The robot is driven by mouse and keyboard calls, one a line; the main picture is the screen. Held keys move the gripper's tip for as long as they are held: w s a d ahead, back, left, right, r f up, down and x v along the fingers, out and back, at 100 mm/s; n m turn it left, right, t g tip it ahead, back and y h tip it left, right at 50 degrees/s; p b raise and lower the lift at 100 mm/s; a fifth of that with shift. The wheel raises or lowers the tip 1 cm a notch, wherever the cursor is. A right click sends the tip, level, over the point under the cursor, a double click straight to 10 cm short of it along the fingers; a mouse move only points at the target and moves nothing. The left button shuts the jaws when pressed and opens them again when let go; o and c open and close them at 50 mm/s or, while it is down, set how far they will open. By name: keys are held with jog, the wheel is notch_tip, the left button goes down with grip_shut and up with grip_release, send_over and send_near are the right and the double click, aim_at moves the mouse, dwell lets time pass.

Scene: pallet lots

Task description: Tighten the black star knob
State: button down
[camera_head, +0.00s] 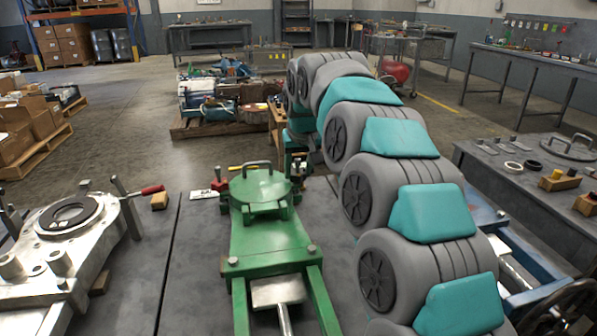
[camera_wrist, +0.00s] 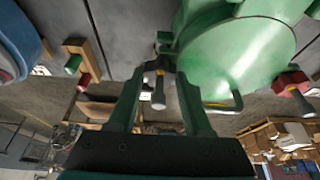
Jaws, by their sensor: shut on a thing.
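The black star knob (camera_wrist: 159,66) shows between my fingertips in the wrist view, with a grey bolt (camera_wrist: 158,97) extending from it. It sits beside the round lid of the green fixture (camera_wrist: 240,55). My gripper (camera_wrist: 160,78) is shut on the knob, one finger on each side. In the head view, the green fixture (camera_head: 268,238) stands on the grey table, its round lid with a bar handle shut on top. My gripper (camera_head: 298,168) is at the lid's right side there, partly hidden by my arm, and the knob is hard to make out.
A red clamp piece (camera_head: 221,185) is on the lid's left side. A grey metal fixture (camera_head: 75,235) with a red-handled tool (camera_head: 150,190) stands at the left. A side table (camera_head: 530,185) with small parts is at the right. Loaded pallets (camera_head: 215,125) stand beyond.

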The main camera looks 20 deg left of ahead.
jog(key=m+h+b, duration=0.1)
jog(key=m, duration=0.2)
jog(key=shift+m, duration=0.3)
jog(key=shift+a+m+t+h, duration=0.15)
jog(key=shift+m+t+h, duration=0.15)
jog(key=shift+m+h, duration=0.5)
jog(key=shift+m, duration=0.4)
jog(key=shift+c, duration=1.6)
grip_release()
jog(key=shift+s+r, duration=0.1)
jog(key=p+v, duration=0.2)
jog(key=v, duration=0.5)
jog(key=shift+r, duration=0.3)
jog(key=shift+s, duration=0.1)
